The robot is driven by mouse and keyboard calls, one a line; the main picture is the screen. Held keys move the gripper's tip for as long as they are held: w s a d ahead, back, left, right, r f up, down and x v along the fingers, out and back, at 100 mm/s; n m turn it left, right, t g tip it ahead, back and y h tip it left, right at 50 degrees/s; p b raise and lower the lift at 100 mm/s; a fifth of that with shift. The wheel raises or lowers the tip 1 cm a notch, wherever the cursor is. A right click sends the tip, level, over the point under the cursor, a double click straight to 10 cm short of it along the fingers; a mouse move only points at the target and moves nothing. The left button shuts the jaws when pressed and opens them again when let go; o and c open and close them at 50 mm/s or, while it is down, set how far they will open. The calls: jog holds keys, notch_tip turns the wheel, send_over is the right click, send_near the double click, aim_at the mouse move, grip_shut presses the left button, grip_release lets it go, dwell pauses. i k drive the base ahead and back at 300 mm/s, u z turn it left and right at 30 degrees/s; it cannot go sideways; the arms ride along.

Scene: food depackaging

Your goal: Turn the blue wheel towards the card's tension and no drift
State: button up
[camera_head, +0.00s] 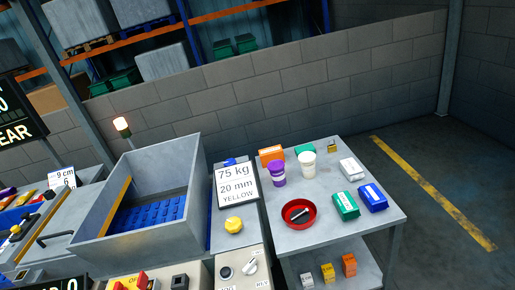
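A white card (237,185) stands on the machine's right side and reads "75 kg", "20 mm" and "YELLOW". A small blue part (231,161) shows just above the card's top edge; the card hides the rest, and I cannot tell whether it is the blue wheel. No other blue wheel is clear in view. A yellow knob (234,226) sits on the panel below the card. A dark display (15,115) at the left edge is cut off, showing "0" and "EAR". My gripper is not in view.
A grey open bin with a blue grid floor (150,220) stands left of the card. A grey table (330,180) on the right holds a red bowl (314,214), cups and several boxes. Another card (62,178) is at the left. The floor at the far right is clear.

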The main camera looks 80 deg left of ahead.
aim_at(231, 161)
jog(key=i, duration=2.15)
jog(key=u, duration=3.5)
jog(key=i, duration=1.05)
jog(key=u, duration=0.05)
